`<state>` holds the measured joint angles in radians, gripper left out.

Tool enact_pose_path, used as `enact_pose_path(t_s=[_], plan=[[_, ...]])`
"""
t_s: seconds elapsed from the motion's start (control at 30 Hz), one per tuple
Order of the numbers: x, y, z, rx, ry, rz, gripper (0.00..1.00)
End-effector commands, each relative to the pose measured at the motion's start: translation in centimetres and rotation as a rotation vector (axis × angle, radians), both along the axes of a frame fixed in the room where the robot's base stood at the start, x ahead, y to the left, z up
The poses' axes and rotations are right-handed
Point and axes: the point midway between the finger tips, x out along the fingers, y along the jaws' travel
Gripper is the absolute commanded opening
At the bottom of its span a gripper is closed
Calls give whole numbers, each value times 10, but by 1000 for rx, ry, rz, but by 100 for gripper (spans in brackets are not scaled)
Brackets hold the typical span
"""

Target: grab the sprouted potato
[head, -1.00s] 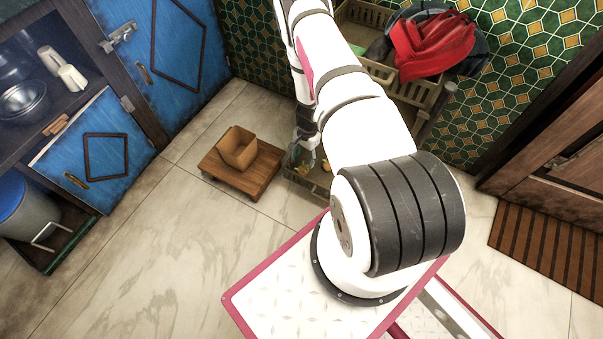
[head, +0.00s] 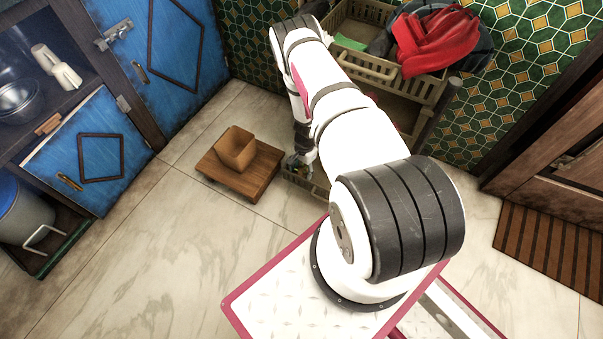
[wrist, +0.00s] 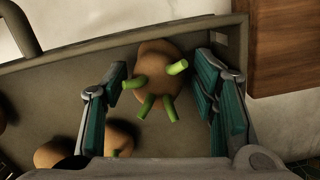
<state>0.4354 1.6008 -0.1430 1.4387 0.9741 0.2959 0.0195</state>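The sprouted potato (wrist: 152,72) is brown with several green sprouts. In the wrist view it lies in a grey-brown crate (wrist: 75,58), close to the crate's far wall. My gripper (wrist: 165,95) is open, with one teal-padded finger on each side of the potato. The left finger looks nearest its left side; I cannot tell whether either pad touches it. In the head view my gripper (head: 297,165) is small and low at the crate, and the potato is hidden there.
Other potatoes (wrist: 55,152) lie at the lower left of the crate. A wooden board (head: 262,172) with a brown box (head: 236,148) stands left of the crate. Above the crate is a basket (head: 372,70) with a red cloth (head: 435,42).

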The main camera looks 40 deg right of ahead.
Motion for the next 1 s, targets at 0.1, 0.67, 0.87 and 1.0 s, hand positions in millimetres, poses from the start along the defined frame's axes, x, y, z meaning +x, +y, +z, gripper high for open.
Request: enact_pose_path(t_s=[0.1,0.67,0.87,1.0], plan=[[0,0,0,0,0,0,26],[1,0,23,0,-2,-2,14],[1,-1,63,-1,-1,-3,14],[0,-1,85,-1,-1,-1,14]])
